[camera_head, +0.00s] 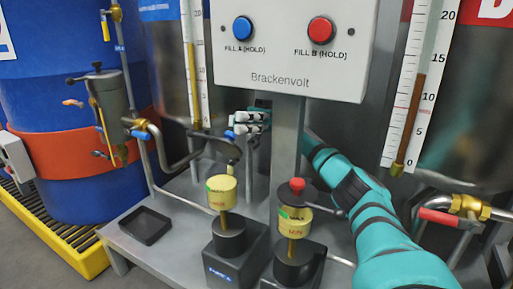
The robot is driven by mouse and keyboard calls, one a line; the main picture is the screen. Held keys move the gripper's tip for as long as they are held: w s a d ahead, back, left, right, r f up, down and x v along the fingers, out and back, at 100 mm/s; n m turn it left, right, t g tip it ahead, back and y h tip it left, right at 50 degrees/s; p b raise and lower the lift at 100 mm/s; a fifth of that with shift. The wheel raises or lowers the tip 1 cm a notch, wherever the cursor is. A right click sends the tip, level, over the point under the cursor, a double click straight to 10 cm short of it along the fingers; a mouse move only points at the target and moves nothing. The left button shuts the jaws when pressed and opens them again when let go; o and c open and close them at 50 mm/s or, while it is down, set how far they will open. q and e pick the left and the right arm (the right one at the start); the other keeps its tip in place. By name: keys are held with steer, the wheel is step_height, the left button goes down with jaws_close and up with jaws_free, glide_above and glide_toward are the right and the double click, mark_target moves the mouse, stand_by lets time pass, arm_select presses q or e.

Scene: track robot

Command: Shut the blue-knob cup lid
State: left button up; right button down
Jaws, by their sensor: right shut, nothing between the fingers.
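The left cup (222,192) is yellow and stands on a dark pedestal. Its lid (233,153) appears raised and tilted behind the cup's top, with the blue knob (229,135) on its far side. My right gripper (238,124) is shut and empty, with white and black fingers pointing left. Its fingertips are close to the blue knob; I cannot tell whether they touch. My right arm comes in from the lower right and passes behind the grey post. The right cup (295,221) has a red knob (297,184) on top. My left gripper is not in view.
The grey post (287,140) carries a white panel (292,62) with blue and red buttons. A dark tray (146,226) lies on the bench at left. Pipes and a valve (139,129) stand left; a red-handled valve (440,217) is at right.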

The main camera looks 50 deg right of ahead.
steer(key=shift+s+r+t+h+b, duration=0.1)
steer(key=shift+t+h+b, duration=0.3)
steer(key=shift+h+b, duration=0.25)
stand_by(0.4)
